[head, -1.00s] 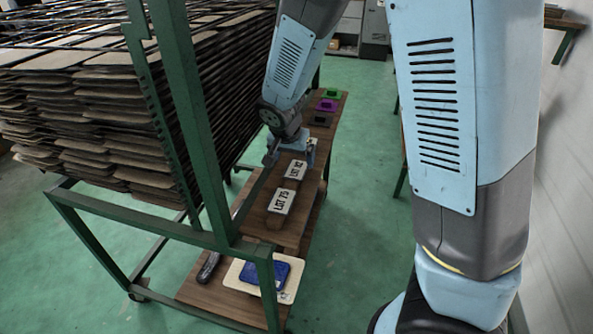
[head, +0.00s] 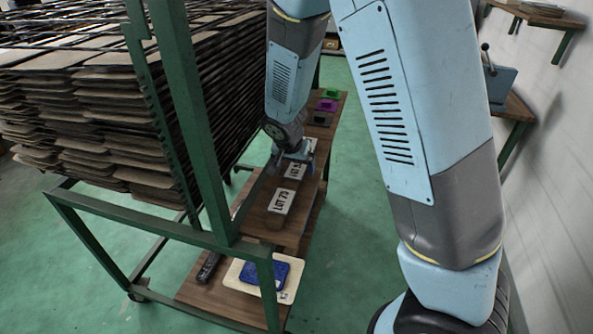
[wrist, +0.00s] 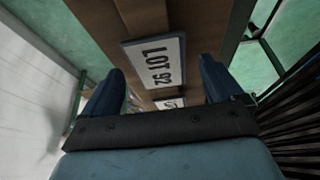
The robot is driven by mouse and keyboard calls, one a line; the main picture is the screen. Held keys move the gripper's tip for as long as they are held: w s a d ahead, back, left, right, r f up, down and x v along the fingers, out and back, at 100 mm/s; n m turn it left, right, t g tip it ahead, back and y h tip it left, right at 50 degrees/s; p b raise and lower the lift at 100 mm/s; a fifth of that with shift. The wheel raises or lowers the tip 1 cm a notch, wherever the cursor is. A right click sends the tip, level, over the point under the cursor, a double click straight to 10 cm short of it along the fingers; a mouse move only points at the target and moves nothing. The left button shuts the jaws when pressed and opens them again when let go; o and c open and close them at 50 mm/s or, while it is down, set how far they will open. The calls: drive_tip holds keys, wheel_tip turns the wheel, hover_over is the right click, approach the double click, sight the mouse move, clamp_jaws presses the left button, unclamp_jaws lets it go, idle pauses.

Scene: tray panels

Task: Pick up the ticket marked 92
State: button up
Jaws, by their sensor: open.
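The ticket marked LOT 92 (wrist: 155,62) is a white plate with black print and a dark edge. In the wrist view it lies between my two blue fingers, turned sideways. My gripper (wrist: 161,66) is open and empty, with its fingers apart on either side of the ticket. A second white ticket (wrist: 170,103) shows below it, mostly hidden by my gripper's body. In the head view my gripper (head: 293,153) is over the wooden shelf, just beyond a partly covered ticket (head: 296,169) that I cannot read fully. A ticket marked LOT 75 (head: 282,201) lies nearer.
The wooden shelf (head: 255,232) stands beside a green metal rack (head: 190,120) stacked with panels. Green, purple (head: 327,105) and dark items sit at its far end. A blue item (head: 262,272) on a cream board and a black handset (head: 208,267) lie at the near end.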

drive_tip(key=shift+f, duration=0.25)
idle(0.4)
drive_tip(key=c, duration=1.1)
drive_tip(key=shift+r, duration=0.1)
